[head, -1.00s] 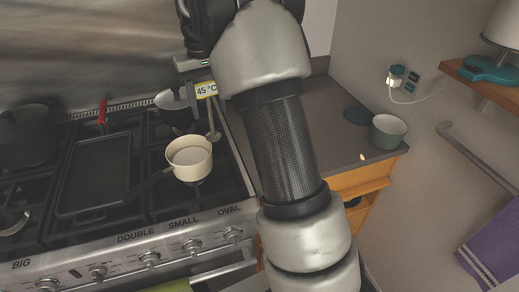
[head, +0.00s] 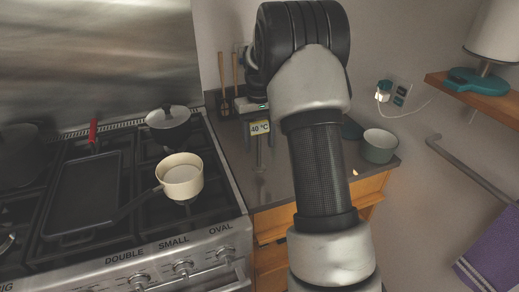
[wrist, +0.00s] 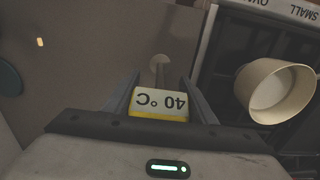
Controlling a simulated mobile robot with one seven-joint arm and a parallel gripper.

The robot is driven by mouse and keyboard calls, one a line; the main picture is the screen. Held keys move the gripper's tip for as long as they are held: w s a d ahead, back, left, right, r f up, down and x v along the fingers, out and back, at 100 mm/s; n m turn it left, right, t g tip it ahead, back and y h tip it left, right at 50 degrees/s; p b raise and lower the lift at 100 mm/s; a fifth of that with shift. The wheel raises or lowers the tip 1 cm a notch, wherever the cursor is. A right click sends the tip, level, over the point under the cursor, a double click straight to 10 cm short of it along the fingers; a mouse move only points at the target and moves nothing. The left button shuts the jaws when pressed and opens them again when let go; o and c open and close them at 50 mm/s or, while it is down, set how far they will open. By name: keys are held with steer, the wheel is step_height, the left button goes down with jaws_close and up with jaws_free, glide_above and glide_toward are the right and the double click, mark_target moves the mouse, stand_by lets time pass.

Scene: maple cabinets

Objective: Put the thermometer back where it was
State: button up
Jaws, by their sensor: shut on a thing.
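The thermometer (head: 260,128) has a white and yellow display reading 40 °C and a stem pointing down. In the wrist view the thermometer (wrist: 160,103) sits between the two fingers, its display upside down and its round stem end beyond it. My gripper (head: 258,112) is shut on it and holds it over the grey counter (head: 235,165) right of the stove. My gripper also shows in the wrist view (wrist: 160,80). Whether the stem end touches the counter I cannot tell. A cream saucepan (head: 181,181) stands on the stove to the left; it also shows in the wrist view (wrist: 262,105).
A lidded pot (head: 168,125) and a griddle pan (head: 80,190) are on the stove. Wooden utensils (head: 221,72) stand at the counter's back. A grey-green bowl (head: 379,150) is at the counter's right, near a wall socket. The counter's front left is clear.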

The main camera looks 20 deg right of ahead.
mark_target(259, 167)
steer(key=shift+f, duration=1.4)
steer(key=shift+f, duration=0.2)
steer(key=o, duration=1.6)
steer(key=shift+r, duration=0.1)
